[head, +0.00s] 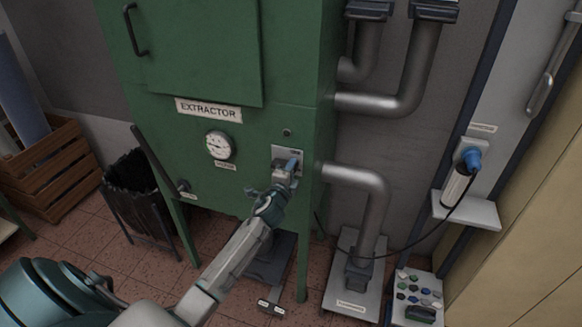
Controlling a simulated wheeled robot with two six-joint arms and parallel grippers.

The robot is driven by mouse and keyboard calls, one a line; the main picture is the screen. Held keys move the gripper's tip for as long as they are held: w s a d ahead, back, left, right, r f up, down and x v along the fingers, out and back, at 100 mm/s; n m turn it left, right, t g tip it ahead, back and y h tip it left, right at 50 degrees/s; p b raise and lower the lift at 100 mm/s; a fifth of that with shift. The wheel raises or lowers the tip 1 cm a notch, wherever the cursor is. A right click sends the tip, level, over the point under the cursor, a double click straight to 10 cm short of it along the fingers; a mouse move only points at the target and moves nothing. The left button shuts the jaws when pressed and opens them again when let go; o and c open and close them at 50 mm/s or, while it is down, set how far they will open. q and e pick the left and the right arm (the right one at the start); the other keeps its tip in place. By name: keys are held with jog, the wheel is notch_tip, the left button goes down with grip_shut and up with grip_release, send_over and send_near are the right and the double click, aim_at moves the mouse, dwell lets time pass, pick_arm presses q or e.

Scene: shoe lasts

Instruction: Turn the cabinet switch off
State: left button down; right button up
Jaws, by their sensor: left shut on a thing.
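The green extractor cabinet (270,115) stands in the middle of the head view. Low on its front, near the right edge, is a grey switch plate (279,151) with a blue switch handle (292,163). My left gripper (286,172) is at the plate and is shut on the blue handle. The fingers hide part of the handle and of the plate, so its exact angle is hard to tell. My right gripper is not in view.
A round gauge (219,145) and a black lever (157,160) are left of the switch. Grey pipes (375,200) run at the right. A cable (420,240) hangs from a blue plug (471,158).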

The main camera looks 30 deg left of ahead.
pick_arm(q)
jog(key=shift+f, duration=0.1)
dwell(0.4)
jog(key=c, duration=1.4)
grip_release()
jog(key=shift+o, duration=0.2)
jog(key=shift+s, duration=0.1)
jog(key=b+v, duration=0.2)
jog(key=v, duration=0.8)
jog(key=shift+s, duration=0.3)
jog(key=shift+d, duration=0.15)
